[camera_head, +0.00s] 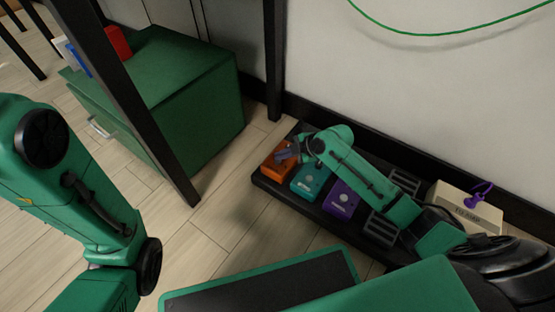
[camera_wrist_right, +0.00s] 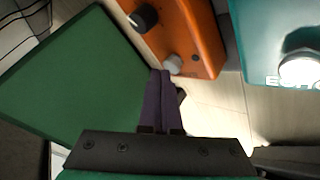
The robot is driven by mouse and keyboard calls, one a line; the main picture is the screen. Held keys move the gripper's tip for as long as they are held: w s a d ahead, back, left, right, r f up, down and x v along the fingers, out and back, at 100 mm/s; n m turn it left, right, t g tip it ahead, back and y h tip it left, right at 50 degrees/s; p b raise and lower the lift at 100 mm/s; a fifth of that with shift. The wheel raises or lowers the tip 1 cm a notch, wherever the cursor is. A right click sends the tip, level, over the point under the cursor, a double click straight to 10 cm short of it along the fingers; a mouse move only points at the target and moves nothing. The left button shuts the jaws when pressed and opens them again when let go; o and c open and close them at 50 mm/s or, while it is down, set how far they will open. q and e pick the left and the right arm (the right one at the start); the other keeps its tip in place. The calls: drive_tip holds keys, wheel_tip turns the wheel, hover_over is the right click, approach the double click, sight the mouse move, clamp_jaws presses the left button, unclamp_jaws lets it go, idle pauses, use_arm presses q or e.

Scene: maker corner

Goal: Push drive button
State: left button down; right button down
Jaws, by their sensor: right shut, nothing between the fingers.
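The orange pedal (camera_head: 279,172) sits at the left end of a black pedalboard (camera_head: 309,217) on the floor. In the right wrist view, the orange pedal (camera_wrist_right: 190,32) shows a black knob (camera_wrist_right: 145,17) and a round grey button (camera_wrist_right: 173,63). My right gripper (camera_head: 287,153) is over the orange pedal with its fingers shut and empty. In the wrist view its fingertips (camera_wrist_right: 160,73) appear just beside the grey button; I cannot tell whether they touch it. No lettering is readable on the orange pedal. My left arm shows at the left, but its gripper is out of view.
A teal pedal (camera_head: 311,181) and a purple pedal (camera_head: 341,200) stand to the right of the orange one. A beige box (camera_head: 466,208) with a purple plug is further right. A green cabinet (camera_head: 200,92) and a black table leg (camera_head: 165,150) stand to the left.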

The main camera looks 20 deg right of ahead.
idle(0.5)
drive_tip(key=shift+f+b, duration=0.3)
drive_tip(key=shift+f, duration=0.15)
drive_tip(key=shift+r+p, duration=0.4)
drive_tip(key=shift+p, duration=0.1)
wheel_tip(320, 180, up, 6)
drive_tip(key=p, duration=0.5)
